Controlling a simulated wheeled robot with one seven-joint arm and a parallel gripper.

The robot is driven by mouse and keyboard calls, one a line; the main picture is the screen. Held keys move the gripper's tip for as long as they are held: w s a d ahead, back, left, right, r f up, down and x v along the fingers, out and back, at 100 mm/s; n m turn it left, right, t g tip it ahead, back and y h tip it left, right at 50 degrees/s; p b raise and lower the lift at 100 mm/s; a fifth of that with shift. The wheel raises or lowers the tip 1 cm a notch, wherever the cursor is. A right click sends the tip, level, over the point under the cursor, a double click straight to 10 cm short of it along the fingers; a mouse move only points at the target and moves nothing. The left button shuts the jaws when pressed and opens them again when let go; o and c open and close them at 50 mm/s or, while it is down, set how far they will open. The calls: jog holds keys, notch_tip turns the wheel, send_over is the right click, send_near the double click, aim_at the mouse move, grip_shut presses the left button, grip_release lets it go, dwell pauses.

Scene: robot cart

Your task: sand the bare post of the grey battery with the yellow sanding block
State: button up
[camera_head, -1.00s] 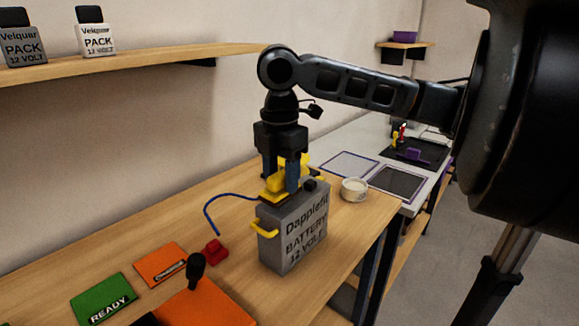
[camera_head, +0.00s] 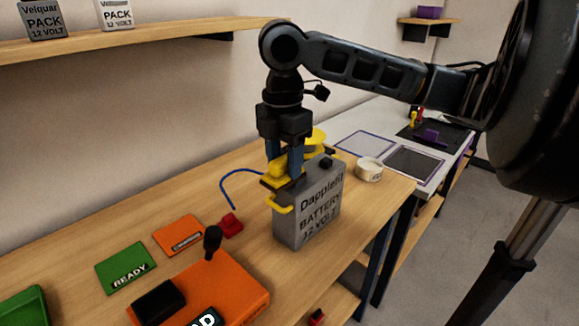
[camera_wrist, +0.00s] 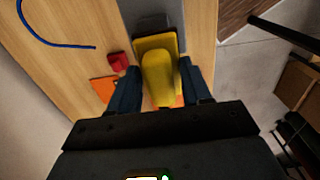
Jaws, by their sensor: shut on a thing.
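The grey battery (camera_head: 307,218), lettered "Dapplefit BATTERY 12 VOLT", stands upright on the wooden bench. It has a yellow handle (camera_head: 281,206) at its left end and a black-capped post (camera_head: 326,163) at the right of its top. My gripper (camera_head: 285,172) points down over the battery's left end, shut on the yellow sanding block (camera_head: 274,168). The block (camera_wrist: 158,68) sits between both fingers in the wrist view, its dark base over the battery's top edge. The bare post is hidden, and I cannot tell whether the block touches it.
An orange case (camera_head: 235,288) is in front, with a green READY mat (camera_head: 126,268) and an orange mat (camera_head: 180,235) further left.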

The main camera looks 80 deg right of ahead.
jog(key=shift+s+d+f+b, duration=0.35)
jog(key=shift+s+d+b, duration=0.05)
jog(key=shift+d, duration=0.2)
jog(key=shift+s+d+f+b, duration=0.3)
jog(key=shift+s+d+b, duration=0.1)
jog(key=shift+d, duration=0.2)
jog(key=shift+w+r, duration=0.1)
jog(key=shift+s+d+r, duration=0.1)
jog(key=shift+s+d, duration=0.45)
jog(key=shift+d, duration=0.3)
jog(key=shift+s+d, duration=0.55)
jog(key=shift+d, duration=0.3)
jog(key=shift+w+a, duration=0.45)
jog(key=shift+a, duration=0.25)
jog(key=shift+w+a, duration=0.45)
jog(key=shift+a, duration=0.3)
jog(key=shift+w+a, duration=0.45)
jog(key=shift+a, duration=0.25)
jog(key=shift+p, duration=0.3)
jog(key=shift+w+a, duration=0.45)
jog(key=shift+a, duration=0.3)
